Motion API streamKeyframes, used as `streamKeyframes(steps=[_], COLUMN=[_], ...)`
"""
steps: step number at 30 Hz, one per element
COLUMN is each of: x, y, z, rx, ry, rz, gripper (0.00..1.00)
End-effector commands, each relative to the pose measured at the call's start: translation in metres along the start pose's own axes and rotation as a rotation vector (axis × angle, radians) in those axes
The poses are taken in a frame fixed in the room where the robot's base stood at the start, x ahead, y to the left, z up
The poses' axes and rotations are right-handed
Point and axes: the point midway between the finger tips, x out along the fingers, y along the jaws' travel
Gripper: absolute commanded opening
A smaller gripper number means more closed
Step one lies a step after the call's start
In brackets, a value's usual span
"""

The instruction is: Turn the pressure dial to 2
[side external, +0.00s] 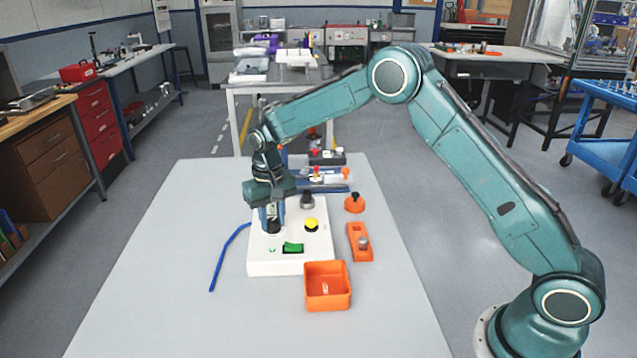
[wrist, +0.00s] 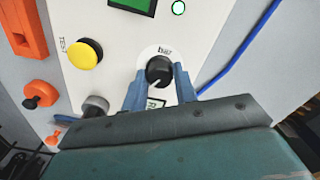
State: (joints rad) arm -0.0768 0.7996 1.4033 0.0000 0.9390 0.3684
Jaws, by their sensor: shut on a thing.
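The pressure dial (wrist: 159,71) is a round black knob with a white pointer line, set on a white label marked "bar" on the white panel (side external: 262,267). In the wrist view the pointer slants toward the lower left of the picture. My gripper (wrist: 158,80) has its two blue fingers on either side of the dial, shut on it. In the side view my gripper (side external: 272,222) points down at the panel's left part and mostly hides the dial. A small display below the dial is partly covered by my gripper, and I cannot read its value.
An orange bin (side external: 327,287) and orange parts (side external: 359,242) stand at right. A blue cable (side external: 226,257) lies at left, with free table beyond.

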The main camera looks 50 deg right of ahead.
Motion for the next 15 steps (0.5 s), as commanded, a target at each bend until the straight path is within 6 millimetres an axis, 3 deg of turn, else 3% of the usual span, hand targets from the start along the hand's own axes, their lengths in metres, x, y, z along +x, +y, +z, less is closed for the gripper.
streamKeyframes(steps=[15], x=[-0.0006], y=[0.0001], z=[-0.0003], rx=[-0.278], ry=[0.001], rz=[0.000], gripper=[0.06])
